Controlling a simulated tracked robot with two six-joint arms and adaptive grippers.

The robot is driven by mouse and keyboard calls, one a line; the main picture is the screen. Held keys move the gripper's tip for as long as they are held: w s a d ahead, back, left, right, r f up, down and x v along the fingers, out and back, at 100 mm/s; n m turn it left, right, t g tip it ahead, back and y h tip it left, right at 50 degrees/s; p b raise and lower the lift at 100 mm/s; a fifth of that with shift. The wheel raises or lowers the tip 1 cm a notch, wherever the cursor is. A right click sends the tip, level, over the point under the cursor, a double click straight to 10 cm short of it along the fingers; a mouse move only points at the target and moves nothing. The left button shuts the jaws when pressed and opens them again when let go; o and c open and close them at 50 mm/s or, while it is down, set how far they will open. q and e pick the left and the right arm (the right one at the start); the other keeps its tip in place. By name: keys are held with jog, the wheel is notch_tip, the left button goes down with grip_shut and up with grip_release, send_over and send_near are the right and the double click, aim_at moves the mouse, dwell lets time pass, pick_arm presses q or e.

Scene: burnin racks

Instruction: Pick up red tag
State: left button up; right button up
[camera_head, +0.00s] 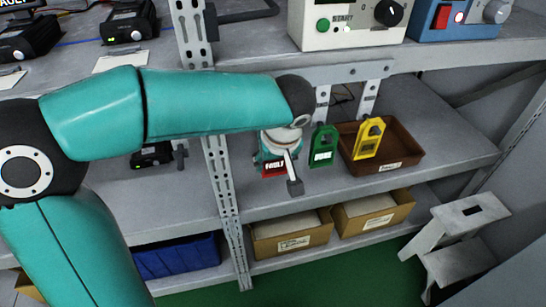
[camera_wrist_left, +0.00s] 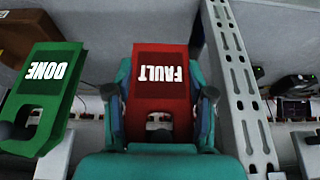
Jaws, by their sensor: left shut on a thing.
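The red tag (camera_wrist_left: 162,75) with the word FAULT is between the two fingers of my left gripper (camera_wrist_left: 162,120), which is shut on it. In the head view the red tag (camera_head: 273,169) shows only in part, below the wrist of my left gripper (camera_head: 280,158); the arm and wrist hide the rest. I cannot tell whether the tag still touches its hook. A green tag (camera_head: 323,146) with the word DONE hangs just right of it; it also shows in the left wrist view (camera_wrist_left: 42,90). My right gripper is not in view.
A yellow tag (camera_head: 369,138) hangs further right, in front of a brown tray (camera_head: 407,155) on the shelf. A perforated upright (camera_head: 222,180) stands close left of the gripper. Cardboard boxes (camera_head: 290,243) and a blue bin (camera_head: 178,257) sit below. A grey step stool (camera_head: 462,230) stands right.

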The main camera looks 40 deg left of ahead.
pick_arm(q)
jog(key=shift+r, duration=0.15)
jog(key=shift+r, duration=0.6)
jog(key=s+d+r, duration=0.1)
jog(key=s+d, duration=1)
jog(key=d, duration=0.2)
jog(key=shift+s+d, duration=0.35)
jog(key=shift+d, duration=0.1)
jog(key=s+d, duration=0.5)
jog(key=shift+d+b, duration=0.3)
jog(key=shift+b, duration=0.1)
